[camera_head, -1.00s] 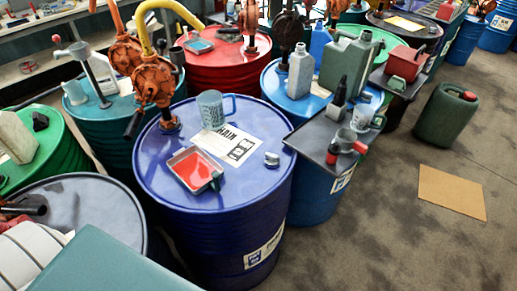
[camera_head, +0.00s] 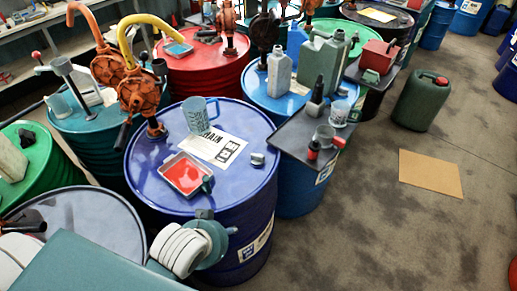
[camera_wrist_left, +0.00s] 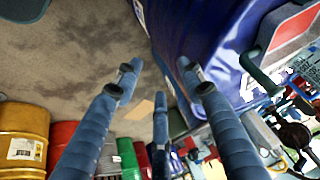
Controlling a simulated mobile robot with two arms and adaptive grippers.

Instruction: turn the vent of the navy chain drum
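The navy drum (camera_head: 245,215) stands in the middle of the head view, with an orange rotary pump (camera_head: 140,92) at its back left. A small grey cap (camera_head: 258,158), which looks like the vent, sits near the right edge of its top. A tray of red liquid (camera_head: 186,175), a clear jug (camera_head: 198,115) and a printed sheet (camera_head: 222,148) are also on top. My left gripper (camera_wrist_left: 157,82) is open and empty in the wrist view, with the drum's blue side (camera_wrist_left: 200,60) beyond its fingers. In the head view I see only my arm links at the drum's near edge. My right gripper is not in view.
A dark side table (camera_head: 290,138) with small vessels adjoins the drum's right side. A blue drum (camera_head: 296,190) stands below it. A dark grey drum (camera_head: 85,215) is at the left. Floor at the right is free around a cardboard sheet (camera_head: 430,174) and green canister (camera_head: 421,102).

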